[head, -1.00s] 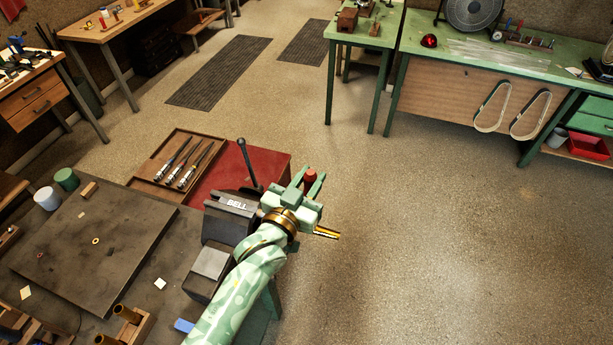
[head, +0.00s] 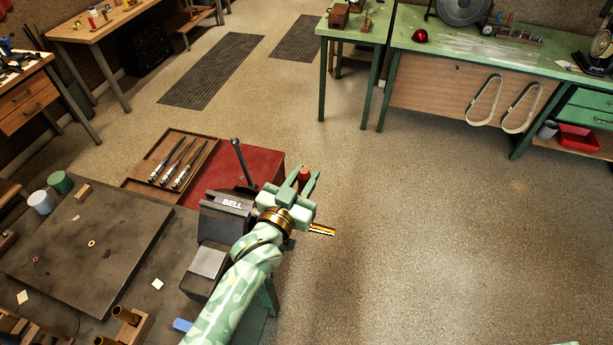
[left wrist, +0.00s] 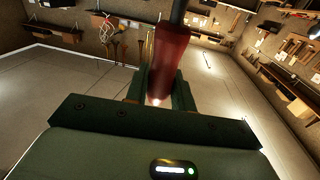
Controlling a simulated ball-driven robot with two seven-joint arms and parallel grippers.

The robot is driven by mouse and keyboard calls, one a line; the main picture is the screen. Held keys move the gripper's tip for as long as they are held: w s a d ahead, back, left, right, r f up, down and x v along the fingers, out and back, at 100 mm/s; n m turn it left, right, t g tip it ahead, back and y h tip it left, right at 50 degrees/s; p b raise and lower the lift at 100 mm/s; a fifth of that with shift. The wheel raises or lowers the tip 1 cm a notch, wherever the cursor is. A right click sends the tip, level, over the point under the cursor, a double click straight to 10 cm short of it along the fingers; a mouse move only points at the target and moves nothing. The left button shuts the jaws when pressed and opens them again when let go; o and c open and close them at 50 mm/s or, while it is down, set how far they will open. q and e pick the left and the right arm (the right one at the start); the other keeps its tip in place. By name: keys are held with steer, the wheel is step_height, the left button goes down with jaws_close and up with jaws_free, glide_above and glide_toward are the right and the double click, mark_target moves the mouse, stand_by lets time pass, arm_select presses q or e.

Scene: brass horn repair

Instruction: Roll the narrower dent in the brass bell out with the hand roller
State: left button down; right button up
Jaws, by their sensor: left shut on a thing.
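My left gripper (head: 310,184) is shut on the red handle (head: 303,178) of a tool, which I take to be the hand roller. It is held beyond the vise, out over the floor side of the bench. In the left wrist view the red handle (left wrist: 168,58) stands between the fingers, with a dark shaft at its top. The roller's working end is not clear. A short brass-coloured piece (head: 321,230) shows just past my wrist; I cannot tell whether it belongs to the bell. The dents cannot be seen.
A dark vise marked BELL (head: 228,207) stands at the bench edge beside my left arm. A wooden tray (head: 142,176) with several tools and a red mat (head: 262,164) lie behind it. A dark board (head: 88,238) covers the bench at left. The floor at right is clear.

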arm_select(q)
steer(key=shift+w+a+f, duration=0.1)
steer(key=shift+w+a, duration=0.05)
steer(key=shift+a, duration=0.45)
steer(key=shift+d+p, duration=0.4)
steer(key=shift+d, duration=0.25)
steer(key=shift+s+d+r, duration=0.2)
steer(key=shift+s+d, duration=0.1)
steer(key=shift+d, duration=0.3)
steer(key=shift+r, duration=0.1)
step_height(320, 180, up, 4)
steer(key=shift+f+p, duration=0.2)
steer(key=shift+p, duration=0.7)
steer(key=shift+s+d+r, duration=0.1)
steer(key=shift+r, duration=1)
